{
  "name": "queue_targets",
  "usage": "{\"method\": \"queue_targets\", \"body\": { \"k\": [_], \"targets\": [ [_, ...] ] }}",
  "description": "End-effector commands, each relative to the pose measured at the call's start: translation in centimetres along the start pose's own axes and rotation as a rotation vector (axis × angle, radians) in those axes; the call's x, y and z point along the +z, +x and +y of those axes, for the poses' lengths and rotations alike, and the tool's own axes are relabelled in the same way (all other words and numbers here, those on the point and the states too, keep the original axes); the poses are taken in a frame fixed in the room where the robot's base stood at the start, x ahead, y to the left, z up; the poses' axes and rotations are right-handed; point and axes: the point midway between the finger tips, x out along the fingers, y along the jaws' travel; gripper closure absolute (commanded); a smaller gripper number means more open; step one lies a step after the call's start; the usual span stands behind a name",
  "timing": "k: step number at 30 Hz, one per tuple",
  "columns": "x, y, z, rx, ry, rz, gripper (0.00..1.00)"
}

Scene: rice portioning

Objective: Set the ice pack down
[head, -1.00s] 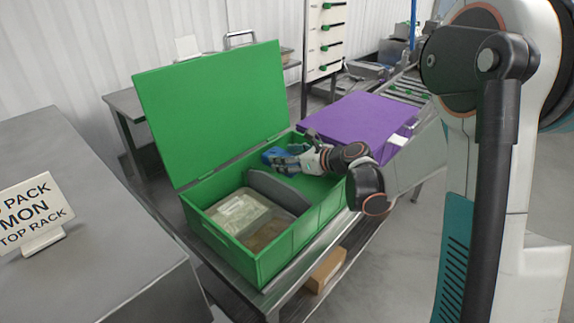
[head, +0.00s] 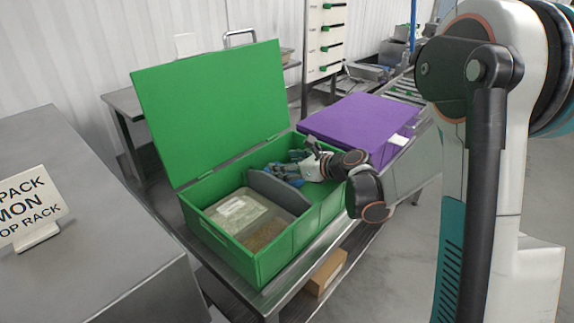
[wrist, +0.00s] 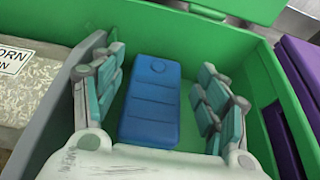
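The blue ice pack (wrist: 150,103) lies flat on the green floor of the box's compartment right of the grey divider (wrist: 52,125). My gripper (wrist: 160,85) is open around it in the wrist view. A clear gap shows on the right; the left fingers are close beside the pack. In the head view my gripper (head: 300,167) reaches into the open green box (head: 262,265), and the ice pack (head: 285,174) is partly hidden by the fingers.
The box's green lid (head: 215,115) stands open behind. A closed purple box (head: 355,122) is beyond on the right. A sign (head: 30,207) stands on the left counter.

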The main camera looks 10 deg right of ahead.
Motion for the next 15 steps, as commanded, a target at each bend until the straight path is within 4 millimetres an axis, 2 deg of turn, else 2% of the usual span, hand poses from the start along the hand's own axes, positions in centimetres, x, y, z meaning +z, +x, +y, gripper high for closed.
{"method": "queue_targets", "body": {
  "k": [11,15],
  "targets": [
    [0.09,-0.04,0.00,0.000,0.000,0.000,0.22],
    [0.82,-0.34,0.00,0.000,0.000,0.000,0.22]
  ]
}}
